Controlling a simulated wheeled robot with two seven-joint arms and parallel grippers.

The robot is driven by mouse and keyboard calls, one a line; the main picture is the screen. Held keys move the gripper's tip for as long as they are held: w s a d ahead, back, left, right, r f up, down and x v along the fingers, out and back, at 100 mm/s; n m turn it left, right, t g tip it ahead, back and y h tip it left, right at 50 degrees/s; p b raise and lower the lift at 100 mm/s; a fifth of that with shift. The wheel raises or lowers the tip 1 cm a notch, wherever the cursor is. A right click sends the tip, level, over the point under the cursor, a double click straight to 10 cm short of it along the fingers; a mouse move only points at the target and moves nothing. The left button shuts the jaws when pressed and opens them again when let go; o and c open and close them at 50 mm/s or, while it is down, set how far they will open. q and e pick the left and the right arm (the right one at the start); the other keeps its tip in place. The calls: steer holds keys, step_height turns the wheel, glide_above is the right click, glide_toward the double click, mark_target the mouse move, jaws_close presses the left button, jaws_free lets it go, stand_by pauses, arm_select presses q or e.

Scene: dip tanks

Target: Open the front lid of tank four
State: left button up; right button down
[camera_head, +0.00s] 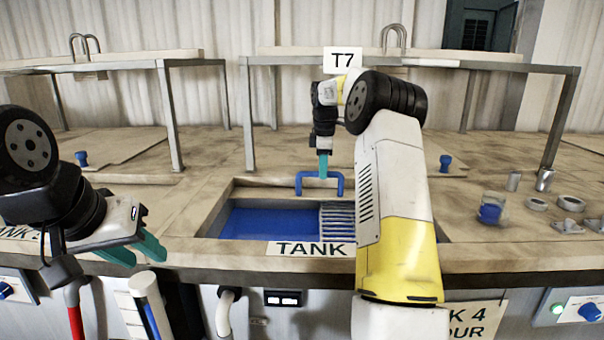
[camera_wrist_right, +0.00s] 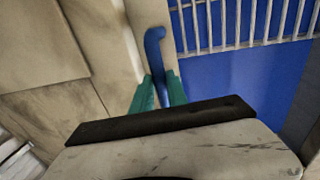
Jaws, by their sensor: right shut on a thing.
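The tank (camera_head: 270,222) in the middle has an open front section with blue inside and a pale slatted rack (camera_head: 337,219). A blue handle (camera_head: 334,178) stands on a beige strip at the back edge of this opening. My right gripper (camera_head: 322,172) is shut on the handle. The right wrist view shows the handle (camera_wrist_right: 154,40) running between the teal fingers (camera_wrist_right: 160,90). My left gripper (camera_head: 136,250) is open and empty, over the bench's front edge at left.
A metal frame (camera_head: 250,120) with a shelf and a "T7" sign (camera_head: 342,60) stands behind the tank. Blue knobs (camera_head: 446,162) sit on covers to either side. A jar with blue contents (camera_head: 491,209) and several small metal parts lie on the bench at right.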

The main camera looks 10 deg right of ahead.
steer(key=shift+w+d+r, duration=0.1)
steer(key=shift+w+d, duration=0.1)
steer(key=shift+w, duration=0.4)
steer(key=shift+w+d, duration=0.15)
steer(key=shift+w, duration=0.45)
steer(key=c, duration=1.3)
jaws_free()
steer(key=r, duration=0.3)
steer(key=s+r, duration=0.1)
steer(key=r, duration=0.2)
steer(key=shift+s+a+r, duration=0.15)
steer(key=shift+a+r, duration=0.05)
steer(key=shift+r, duration=0.2)
steer(key=shift+s+r, duration=0.1)
steer(key=shift+r, duration=0.3)
